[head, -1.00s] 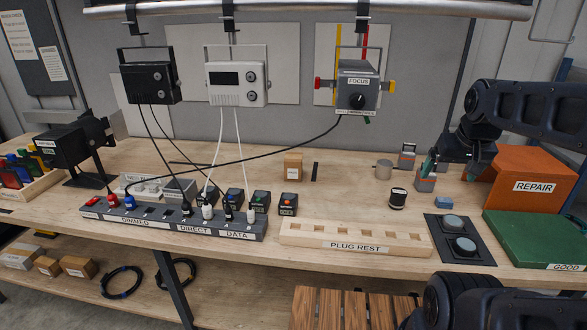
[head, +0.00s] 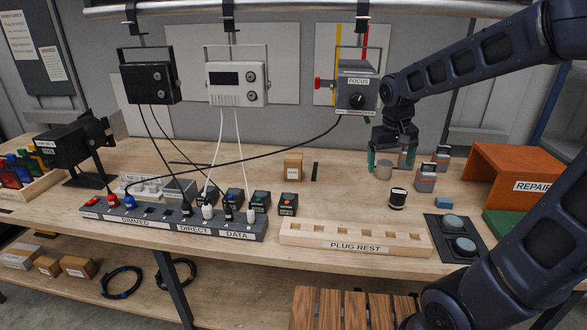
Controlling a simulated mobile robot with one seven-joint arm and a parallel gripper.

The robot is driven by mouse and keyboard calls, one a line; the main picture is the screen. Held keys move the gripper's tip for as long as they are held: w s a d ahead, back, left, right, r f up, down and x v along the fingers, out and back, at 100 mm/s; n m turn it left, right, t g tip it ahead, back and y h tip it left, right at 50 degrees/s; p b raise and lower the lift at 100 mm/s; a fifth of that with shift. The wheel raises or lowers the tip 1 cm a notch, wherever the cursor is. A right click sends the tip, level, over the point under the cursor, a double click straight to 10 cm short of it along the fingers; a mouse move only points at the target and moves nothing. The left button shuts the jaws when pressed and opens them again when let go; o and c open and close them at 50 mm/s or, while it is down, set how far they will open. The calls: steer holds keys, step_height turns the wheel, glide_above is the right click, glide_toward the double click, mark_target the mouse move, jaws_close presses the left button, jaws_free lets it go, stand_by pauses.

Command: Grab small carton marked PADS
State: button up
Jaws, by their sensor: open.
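A small brown carton (head: 292,167) stands upright on the bench, towards the back and a little right of the middle. It has a small white label on its front, too small to read. My gripper (head: 390,160) points down with its teal fingers apart, well to the right of the carton. It looks empty. A grey cylinder (head: 383,170) shows at or just in front of the fingers; I cannot tell whether they touch it.
A thin black piece (head: 315,172) is just right of the carton. The PLUG REST block (head: 355,238) and power strip (head: 175,220) lie in front. A black cable hangs from the FOCUS box (head: 357,92) to the left. Several cartons sit on the lower shelf (head: 78,267).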

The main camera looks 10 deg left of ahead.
steer(key=w+a+f+n+h, duration=0.1)
steer(key=w+a+f, duration=0.25)
steer(key=a, duration=0.55)
steer(key=m+t+y, duration=0.2)
steer(key=m+t, duration=0.1)
glide_above(293, 163)
steer(key=f, duration=0.9)
steer(key=shift+w+d, duration=0.1)
steer(key=shift+w, duration=0.2)
steer(key=shift+w+f, duration=0.25)
steer(key=shift+w, duration=0.1)
steer(key=x, duration=1)
steer(key=shift+w+a, duration=0.1)
steer(key=shift+a, duration=0.2)
steer(key=c, duration=1.2)
